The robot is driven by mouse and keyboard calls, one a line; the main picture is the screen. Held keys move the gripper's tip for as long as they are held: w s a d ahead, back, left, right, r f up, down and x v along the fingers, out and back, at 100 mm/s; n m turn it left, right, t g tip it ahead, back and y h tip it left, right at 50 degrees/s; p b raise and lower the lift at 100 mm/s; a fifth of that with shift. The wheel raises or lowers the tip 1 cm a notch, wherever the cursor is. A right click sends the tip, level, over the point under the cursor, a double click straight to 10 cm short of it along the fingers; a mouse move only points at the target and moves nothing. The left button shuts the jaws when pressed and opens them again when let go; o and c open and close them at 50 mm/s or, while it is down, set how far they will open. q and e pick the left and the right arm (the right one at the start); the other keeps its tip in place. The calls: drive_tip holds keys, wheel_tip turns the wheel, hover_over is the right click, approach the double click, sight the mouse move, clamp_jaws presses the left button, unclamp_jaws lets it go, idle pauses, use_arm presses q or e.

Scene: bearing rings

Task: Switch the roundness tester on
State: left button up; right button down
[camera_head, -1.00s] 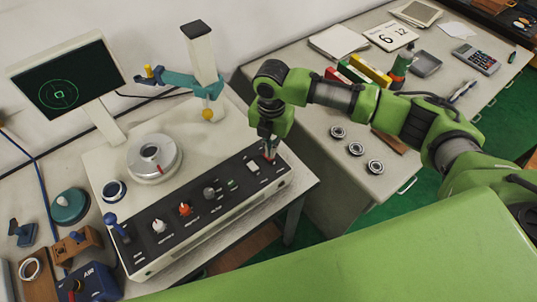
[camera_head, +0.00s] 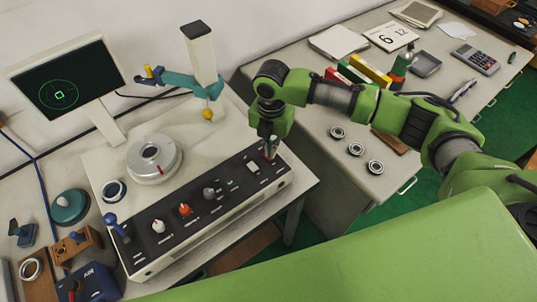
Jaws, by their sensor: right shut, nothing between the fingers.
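The roundness tester has a pale base with a black sloping control panel (camera_head: 200,208), a round metal turntable (camera_head: 154,158) with a red mark, and a teal probe arm (camera_head: 186,82) on a white column. Its monitor (camera_head: 68,78) shows a green circle around a small square. A small green light (camera_head: 230,183) shows on the panel. My right gripper (camera_head: 269,153) is shut and empty, pointing down at the right end of the panel, over or at a small reddish switch that it partly hides. I cannot tell whether they touch. My left gripper is out of view.
The panel carries several knobs, a white rocker (camera_head: 253,167) and a blue lever (camera_head: 113,221). Several bearing rings (camera_head: 355,149) lie on the right desk. A teal round object (camera_head: 69,206) and a blue AIR box (camera_head: 92,284) stand at the left.

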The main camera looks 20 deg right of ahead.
drive_tip(key=shift+s+f+b, duration=0.1)
drive_tip(key=shift+f+b, duration=0.4)
drive_tip(key=shift+f, duration=0.75)
idle(0.4)
drive_tip(key=shift+r, duration=0.1)
wheel_tip(320, 180, up, 7)
drive_tip(key=p, duration=0.7)
idle(0.5)
